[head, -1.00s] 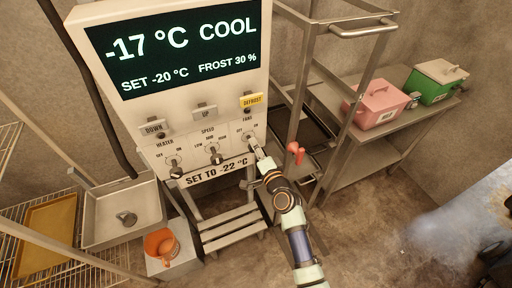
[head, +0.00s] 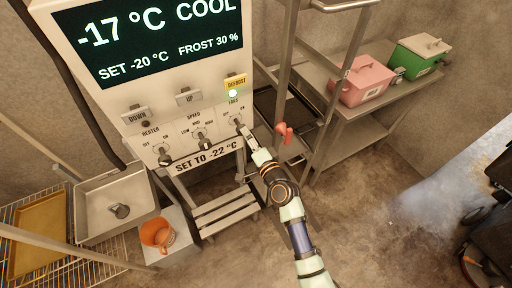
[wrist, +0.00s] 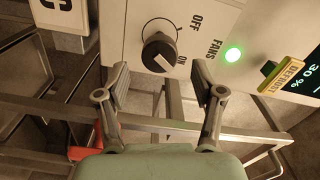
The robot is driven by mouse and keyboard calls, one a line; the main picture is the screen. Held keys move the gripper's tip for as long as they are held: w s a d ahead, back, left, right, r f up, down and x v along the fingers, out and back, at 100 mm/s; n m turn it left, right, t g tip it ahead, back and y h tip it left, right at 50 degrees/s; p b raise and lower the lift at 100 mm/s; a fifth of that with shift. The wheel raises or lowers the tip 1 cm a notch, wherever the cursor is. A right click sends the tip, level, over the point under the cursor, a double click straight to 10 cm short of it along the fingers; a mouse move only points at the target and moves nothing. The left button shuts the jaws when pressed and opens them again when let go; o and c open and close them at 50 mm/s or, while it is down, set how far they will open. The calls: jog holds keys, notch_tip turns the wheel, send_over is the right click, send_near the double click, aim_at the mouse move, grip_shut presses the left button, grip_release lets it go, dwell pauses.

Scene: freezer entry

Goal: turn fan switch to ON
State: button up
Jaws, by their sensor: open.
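The fan switch is a round dark knob (wrist: 159,52) with a pale pointer, under the FANS label on the white control panel (wrist: 120,20). Its pointer is turned toward ON in the wrist view. A round lamp (wrist: 233,54) beside the FANS label glows green, and the lamp also shows lit in the head view (head: 232,93). My gripper (wrist: 162,80) is open and empty. Its two fingers are spread to either side, just short of the knob, and appear not to touch it. In the head view my gripper (head: 249,136) is close in front of the fan knob (head: 238,122).
The heater knob (head: 165,156) and speed knob (head: 204,144) sit left of the fan knob. The yellow DEFROST button (head: 236,82) is above it. A metal rack with a red handle (head: 283,133) stands close right of my gripper.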

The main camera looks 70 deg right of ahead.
jog(key=v, duration=0.8)
jog(key=w+a+r+n+t+y, duration=0.1)
jog(key=w+a+r+n+y, duration=0.2)
jog(key=w+a+n+y, duration=0.5)
jog(key=w+a+r+n+t+y, duration=0.1)
jog(key=w+a+r+n, duration=0.4)
jog(key=a, duration=0.8)
jog(key=s+a+r+n+g+y, duration=0.15)
jog(key=a+n, duration=0.35)
jog(key=a, duration=0.5)
jog(key=a+r+n+g+y, duration=0.1)
jog(key=a+r+n+y, duration=0.15)
jog(key=a+n, duration=0.45)
jog(key=s+a+r+m+h+p, duration=0.1)
jog(key=a+r+p, duration=0.2)
jog(key=r+p, duration=1.8)
jog(key=shift+r+m, duration=0.3)
jog(key=shift+m, duration=0.1)
